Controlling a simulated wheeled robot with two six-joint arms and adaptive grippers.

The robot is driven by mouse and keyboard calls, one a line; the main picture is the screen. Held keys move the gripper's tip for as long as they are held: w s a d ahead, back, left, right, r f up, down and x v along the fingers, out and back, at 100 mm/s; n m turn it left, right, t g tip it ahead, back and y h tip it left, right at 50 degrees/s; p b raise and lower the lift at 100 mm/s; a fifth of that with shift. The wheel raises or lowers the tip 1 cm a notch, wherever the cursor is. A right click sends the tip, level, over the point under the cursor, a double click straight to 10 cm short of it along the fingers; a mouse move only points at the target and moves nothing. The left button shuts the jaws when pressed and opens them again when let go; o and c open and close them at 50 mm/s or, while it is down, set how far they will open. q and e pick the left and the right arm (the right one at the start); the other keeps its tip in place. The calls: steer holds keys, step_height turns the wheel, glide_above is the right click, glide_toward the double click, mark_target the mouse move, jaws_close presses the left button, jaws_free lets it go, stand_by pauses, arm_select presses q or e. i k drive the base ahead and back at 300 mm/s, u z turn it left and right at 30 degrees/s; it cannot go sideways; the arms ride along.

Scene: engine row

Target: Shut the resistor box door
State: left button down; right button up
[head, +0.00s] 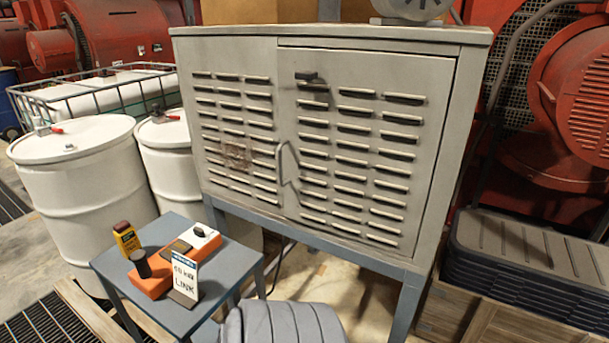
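The resistor box (222,60) is a grey metal cabinet on blue-grey legs in the middle of the head view. Its front has rows of louvre slots. The door (365,75) is the larger right-hand panel, with a bent bar handle (281,165) near its left edge and a small black catch (308,77) near its top left. The door lies flush or nearly flush with the front; I cannot tell whether a small gap is left. Neither of my grippers is in view.
A small blue-grey table (185,320) stands at the front left, holding a yellow device (126,238), an orange device and a white sign (184,276). White drums (80,185) stand at the left. Stacked black trays (525,260) on a wooden crate stand at the right.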

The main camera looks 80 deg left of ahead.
mark_target(357, 150)
steer(key=k, duration=1)
steer(key=u, duration=1.1)
steer(key=i, duration=0.5)
steer(key=z, duration=0.1)
